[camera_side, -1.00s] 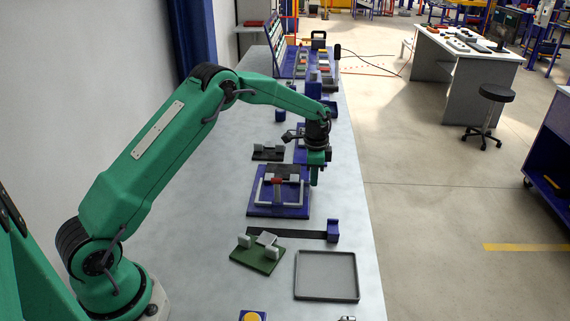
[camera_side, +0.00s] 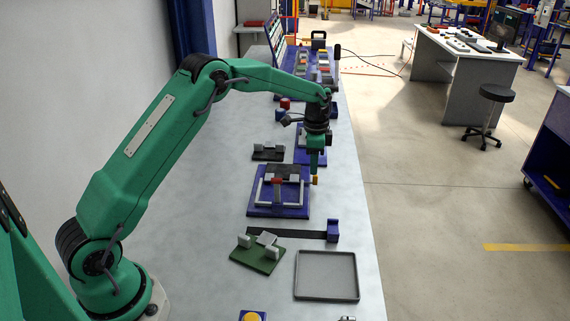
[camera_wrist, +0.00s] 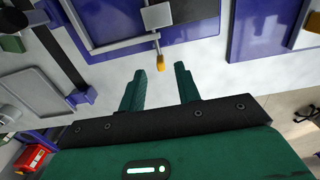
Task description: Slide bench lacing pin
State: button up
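The bench fixture is a blue plate (camera_side: 256,211) with a pale frame and a red piece (camera_side: 277,181) on it. A yellow-tipped pin (camera_side: 315,181) shows at its right edge in the side view. My gripper (camera_side: 314,172) hangs just above the yellow end, pointing down. In the wrist view my gripper (camera_wrist: 161,72) is open and empty, its fingers apart, with the yellow end ahead of the gap between them.
A green block fixture (camera_side: 257,258), a dark strip with a blue end block (camera_side: 333,231) and an empty grey tray (camera_side: 326,276) lie in front. A dark bracket (camera_side: 268,154) is behind left. Bare bench (camera_side: 205,225) lies left of the fixture.

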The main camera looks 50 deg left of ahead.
jog(key=shift+r, duration=1.4)
jog(key=s+d+r+n+t, duration=0.1)
jog(key=s+d+r+n, duration=0.1)
jog(key=s+r, duration=0.6)
jog(key=s+d+r+n+t, duration=0.2)
jog(key=s+r, duration=0.7)
jog(key=s+d+f+n+t, duration=0.1)
jog(key=s+n, duration=0.1)
jog(key=s, duration=0.7)
jog(key=s+d+f+n+t, duration=0.1)
jog(key=s+n, duration=0.2)
jog(key=s, duration=0.7)
jog(key=shift+d+t, duration=0.15)
jog(key=shift+t, duration=0.15)
